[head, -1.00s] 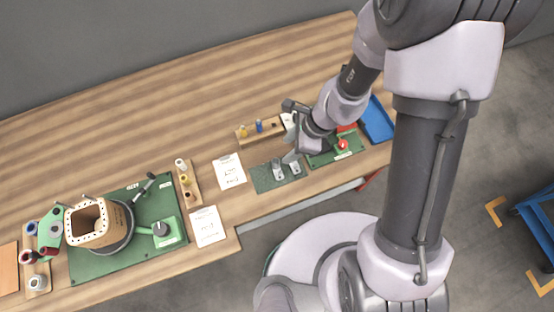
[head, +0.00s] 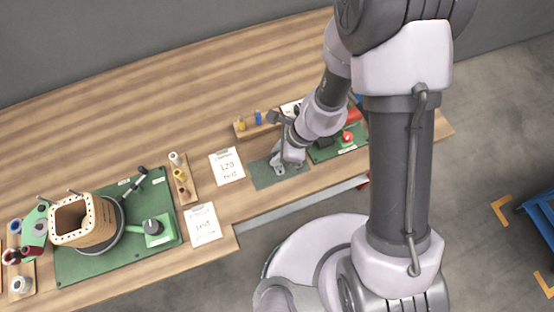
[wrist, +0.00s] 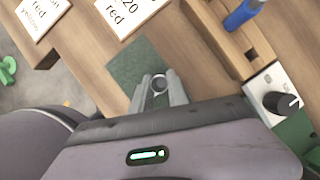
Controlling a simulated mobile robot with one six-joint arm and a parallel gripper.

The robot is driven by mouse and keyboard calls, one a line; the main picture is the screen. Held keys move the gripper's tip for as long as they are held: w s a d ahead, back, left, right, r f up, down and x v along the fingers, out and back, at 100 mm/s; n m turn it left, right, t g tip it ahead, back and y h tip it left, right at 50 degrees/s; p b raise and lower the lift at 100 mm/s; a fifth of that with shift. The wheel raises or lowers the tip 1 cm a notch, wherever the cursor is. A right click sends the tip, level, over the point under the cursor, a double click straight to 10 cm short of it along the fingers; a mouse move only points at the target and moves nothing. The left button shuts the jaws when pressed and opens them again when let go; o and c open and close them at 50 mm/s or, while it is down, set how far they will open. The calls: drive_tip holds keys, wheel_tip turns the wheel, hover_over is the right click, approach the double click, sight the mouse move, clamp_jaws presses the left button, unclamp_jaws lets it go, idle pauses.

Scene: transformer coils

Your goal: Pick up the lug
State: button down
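Green mat (head: 262,174) lies on the bench with grey metal lugs on it. My gripper (head: 284,162) is down over this mat and partly hides the lugs. A lug (head: 277,168) shows beside the fingers. In the wrist view, the two grey fingers of my gripper (wrist: 160,88) point at the mat (wrist: 133,62). The round ring end of a lug (wrist: 160,82) shows between them. The fingers stand apart; I cannot tell whether they touch the lug. The rest of that lug is hidden.
A wooden block with coloured pegs (head: 250,127) stands just behind the mat. A green board with a red button (head: 347,137) lies to the right. Paper cards (head: 226,167) lie to the left. A square-topped coil former (head: 85,228) stands farther left.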

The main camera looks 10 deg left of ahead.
sight(273, 156)
idle(0.3)
drive_tip(key=r, duration=0.1)
drive_tip(key=r+p, duration=0.2)
drive_tip(key=r, duration=0.1)
drive_tip(key=shift+d, duration=0.25)
drive_tip(key=s+d, duration=0.1)
drive_tip(key=d, duration=0.3)
drive_tip(key=s+d, duration=0.2)
drive_tip(key=d, duration=0.3)
drive_tip(key=s+d+r, duration=0.1)
drive_tip(key=s+d, duration=0.1)
drive_tip(key=d, duration=0.2)
drive_tip(key=shift+s+d+r, duration=0.1)
drive_tip(key=shift+s+d, duration=0.05)
drive_tip(key=shift+d, duration=0.2)
drive_tip(key=shift+s+d, duration=0.2)
drive_tip(key=shift+d, duration=0.2)
drive_tip(key=shift+p, duration=0.3)
